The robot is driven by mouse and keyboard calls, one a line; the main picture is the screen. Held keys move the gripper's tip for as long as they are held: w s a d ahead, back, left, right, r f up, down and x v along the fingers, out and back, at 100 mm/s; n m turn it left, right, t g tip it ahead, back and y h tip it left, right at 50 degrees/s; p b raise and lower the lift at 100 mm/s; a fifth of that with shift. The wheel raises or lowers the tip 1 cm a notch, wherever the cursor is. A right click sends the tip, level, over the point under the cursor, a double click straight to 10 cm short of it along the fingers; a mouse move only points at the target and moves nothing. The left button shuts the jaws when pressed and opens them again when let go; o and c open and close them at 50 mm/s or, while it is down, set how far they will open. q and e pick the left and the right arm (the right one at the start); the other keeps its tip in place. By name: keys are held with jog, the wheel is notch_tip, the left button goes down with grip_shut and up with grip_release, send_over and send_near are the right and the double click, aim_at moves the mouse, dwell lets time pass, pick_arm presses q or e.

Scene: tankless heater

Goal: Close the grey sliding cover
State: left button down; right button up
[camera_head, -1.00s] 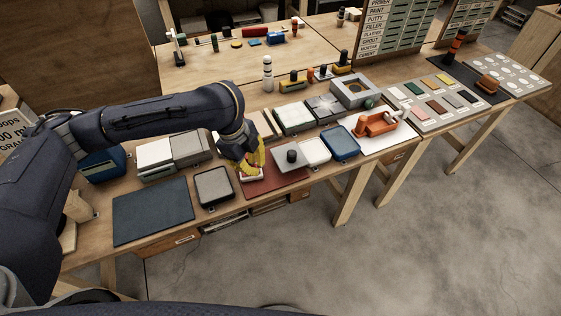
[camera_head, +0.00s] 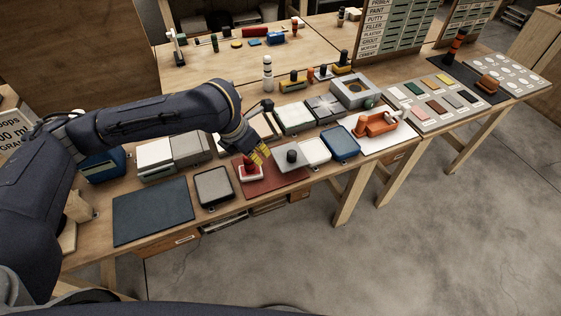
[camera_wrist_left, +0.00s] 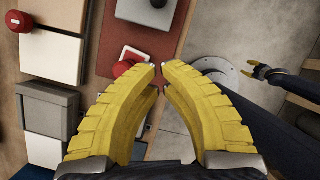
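The grey sliding cover (camera_head: 280,164) is a flat plate with a dark knob (camera_head: 291,156), lying over the right part of a red panel (camera_head: 265,187). In the left wrist view the cover (camera_wrist_left: 145,13) is cut by the top edge. A red button on a white base (camera_head: 250,172) stands on the uncovered left part of the panel. My left gripper (camera_head: 264,153) is above the panel, between button and knob, with nothing in it. Its yellow fingertips (camera_wrist_left: 158,67) nearly meet. My right gripper (camera_wrist_left: 246,68) shows small in the left wrist view, fingers apart.
A grey-topped box (camera_head: 213,187) and a dark mat (camera_head: 152,211) lie left of the panel. A white-topped box (camera_head: 314,151) and a blue tray (camera_head: 341,143) stand close to its right. More boxes stand behind, and the bench's front edge is near.

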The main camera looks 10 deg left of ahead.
aim_at(284, 165)
pick_arm(q)
jog(key=shift+m, duration=0.6)
jog(key=x, duration=0.9)
jog(key=shift+d+f, duration=0.1)
jog(key=shift+f, duration=0.2)
jog(key=shift+w+d+f, duration=0.2)
jog(key=shift+w+d, duration=1.25)
jog(key=shift+w, duration=0.1)
jog(key=shift+w, duration=0.1)
